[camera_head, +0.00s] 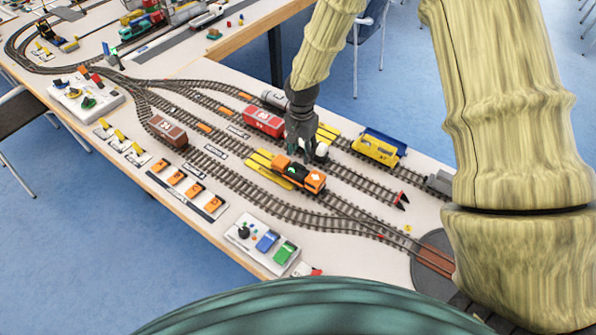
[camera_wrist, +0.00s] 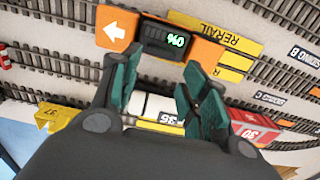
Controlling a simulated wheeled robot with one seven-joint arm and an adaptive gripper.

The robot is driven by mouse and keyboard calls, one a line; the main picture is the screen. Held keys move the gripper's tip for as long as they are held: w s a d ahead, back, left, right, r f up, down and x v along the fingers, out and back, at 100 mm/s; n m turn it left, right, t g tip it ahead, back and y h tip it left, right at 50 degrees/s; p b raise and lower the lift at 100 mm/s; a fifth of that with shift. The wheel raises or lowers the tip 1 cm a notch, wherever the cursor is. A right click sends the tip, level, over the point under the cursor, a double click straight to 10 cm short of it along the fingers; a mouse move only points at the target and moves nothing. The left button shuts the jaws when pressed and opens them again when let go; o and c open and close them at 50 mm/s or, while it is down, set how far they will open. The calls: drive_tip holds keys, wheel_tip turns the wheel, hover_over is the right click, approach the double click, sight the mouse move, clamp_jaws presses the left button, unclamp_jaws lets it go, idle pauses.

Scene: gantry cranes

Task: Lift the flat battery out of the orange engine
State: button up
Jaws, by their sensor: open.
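The orange engine (camera_head: 312,182) stands on a track in the middle of the layout, beside a yellow rerail ramp. In the wrist view the engine (camera_wrist: 115,30) lies at the top, with a white arrow on its orange end. The flat battery (camera_wrist: 165,40) is a dark block set into the engine's middle, with a green 0% readout. My gripper (camera_head: 304,153) hangs just above and behind the engine.
A red wagon (camera_head: 263,121) stands on the track behind, left of my gripper. A yellow and blue wagon (camera_head: 378,149) stands on the far track to the right. A white wagon (camera_wrist: 158,107) lies below my fingers. A control box (camera_head: 262,243) stands at the near edge.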

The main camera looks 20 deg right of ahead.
sight(299, 166)
drive_tip(key=shift+s+a+f+p, duration=0.1)
drive_tip(key=shift+s+f+p, duration=0.05)
drive_tip(key=shift+f+p, duration=0.15)
drive_tip(key=f, duration=0.1)
drive_tip(key=f+p, duration=0.1)
drive_tip(key=f, duration=0.1)
drive_tip(key=shift+s+a+f+p, duration=0.1)
drive_tip(key=shift+s+a+p, duration=0.2)
drive_tip(key=shift+a+p, duration=0.1)
drive_tip(key=shift+f, duration=0.7)
drive_tip(key=shift+c, duration=0.2)
drive_tip(key=c, duration=0.8)
drive_tip(key=shift+o, duration=0.2)
drive_tip(key=shift+r, duration=0.1)
